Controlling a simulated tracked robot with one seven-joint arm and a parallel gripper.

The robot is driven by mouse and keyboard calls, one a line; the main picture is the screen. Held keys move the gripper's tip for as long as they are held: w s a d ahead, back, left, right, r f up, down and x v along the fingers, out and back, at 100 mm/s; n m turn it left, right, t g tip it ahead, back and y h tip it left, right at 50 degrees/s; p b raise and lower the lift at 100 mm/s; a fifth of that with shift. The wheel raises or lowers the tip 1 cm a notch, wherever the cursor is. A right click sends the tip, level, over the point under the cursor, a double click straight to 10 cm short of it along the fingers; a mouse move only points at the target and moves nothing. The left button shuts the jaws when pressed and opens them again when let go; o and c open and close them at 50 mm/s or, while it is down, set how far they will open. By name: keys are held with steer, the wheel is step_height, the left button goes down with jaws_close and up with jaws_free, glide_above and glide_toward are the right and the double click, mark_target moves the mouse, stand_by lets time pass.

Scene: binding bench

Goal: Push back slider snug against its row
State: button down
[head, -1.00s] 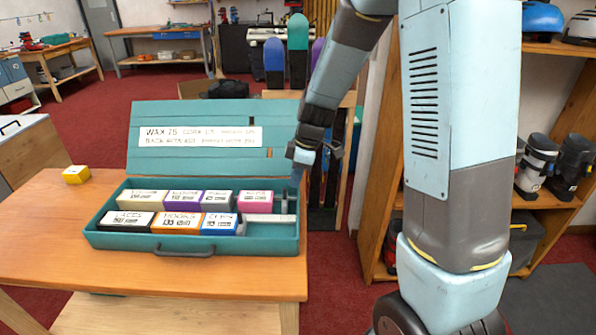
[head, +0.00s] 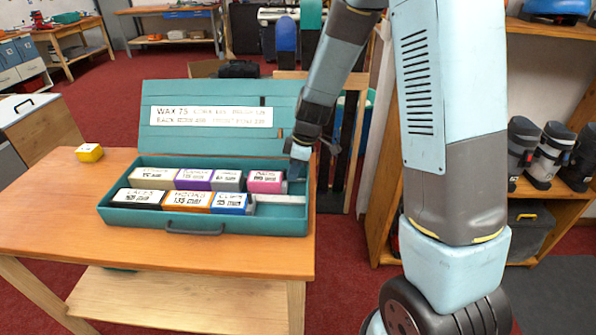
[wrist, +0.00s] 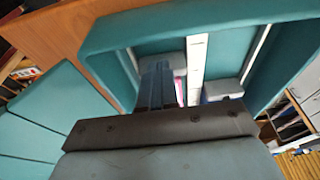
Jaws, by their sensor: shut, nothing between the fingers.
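The teal wax box (head: 205,218) stands open on the wooden table. Its back row ends at the right with a pink block (head: 266,182). The small grey back slider (head: 284,187) stands at that block's right side and appears against it; a thin gap cannot be ruled out. It also shows as a grey piece in the wrist view (wrist: 172,59). My gripper (head: 299,173) is shut and empty, fingers pointing down into the box's right end beside the slider. In the wrist view, its fingers (wrist: 158,84) overlap the slider, so contact is partly hidden.
The front row ends with a blue block (head: 229,203) and its own grey slider (head: 250,206). A pale rail (wrist: 197,68) divides the rows. The raised lid (head: 212,118) stands behind. A yellow block (head: 89,153) lies on the table's left, with bare tabletop around it.

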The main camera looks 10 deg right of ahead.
steer(key=shift+w+a, duration=0.2)
steer(key=shift+a, duration=0.9)
steer(key=shift+s+d, duration=0.15)
steer(key=shift+d, duration=0.65)
steer(key=shift+r, duration=0.1)
step_height(320, 180, up, 11)
stand_by(0.3)
